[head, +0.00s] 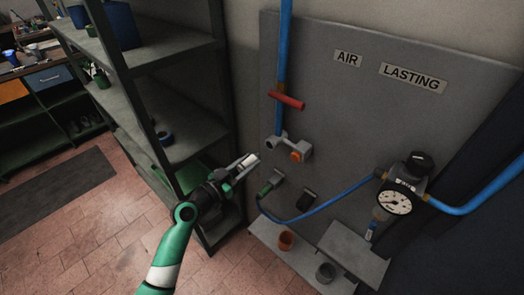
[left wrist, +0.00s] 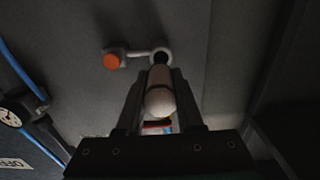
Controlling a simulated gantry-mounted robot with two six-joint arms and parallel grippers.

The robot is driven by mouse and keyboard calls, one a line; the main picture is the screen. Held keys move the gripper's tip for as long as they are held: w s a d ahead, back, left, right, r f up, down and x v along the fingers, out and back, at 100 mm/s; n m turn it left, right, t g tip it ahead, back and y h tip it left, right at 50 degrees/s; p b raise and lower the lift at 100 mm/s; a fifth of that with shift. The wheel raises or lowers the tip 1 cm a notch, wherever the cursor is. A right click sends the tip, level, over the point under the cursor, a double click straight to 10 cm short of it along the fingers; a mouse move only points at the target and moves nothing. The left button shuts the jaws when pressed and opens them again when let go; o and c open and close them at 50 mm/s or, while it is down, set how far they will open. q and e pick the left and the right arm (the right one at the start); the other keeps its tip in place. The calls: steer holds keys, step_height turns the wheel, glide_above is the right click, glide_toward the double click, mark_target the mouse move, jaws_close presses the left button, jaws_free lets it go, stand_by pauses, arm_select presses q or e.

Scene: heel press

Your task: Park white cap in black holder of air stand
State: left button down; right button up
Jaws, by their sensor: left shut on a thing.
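My left gripper (head: 246,166) is shut on the white cap (head: 249,160), beside the left pipe end on the air stand (head: 345,110). In the left wrist view, the white cap (left wrist: 159,100) sits between the fingers, in front of a grey ring (left wrist: 162,52). In the head view a small gap seems to show between cap and fitting. A dark cup-shaped holder (head: 325,273), seemingly the black one, stands on the low ledge. An orange-brown holder (head: 286,240) stands to its left. My right gripper is not in view.
An orange cap (head: 297,156) sits on the fitting beside the ring. A blue hose (head: 330,201) crosses the panel to a pressure gauge (head: 395,202). A dark bracket (head: 309,195) juts out below the fitting. A metal shelf rack (head: 165,60) stands close on the left.

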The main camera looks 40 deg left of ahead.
arm_select(q)
steer(key=d+f+b, duration=0.7)
steer(key=f, duration=0.5)
steer(key=d+f+b, duration=0.7)
steer(key=f, duration=0.4)
steer(key=shift+d+f+b, duration=0.35)
steer(key=shift+d, duration=0.05)
stand_by(0.5)
steer(key=shift+w+b, duration=1)
steer(key=shift+w, duration=1.5)
steer(key=shift+w+b, duration=1)
steer(key=shift+w, duration=0.4)
stand_by(0.3)
steer(key=shift+c, duration=2.3)
jaws_free()
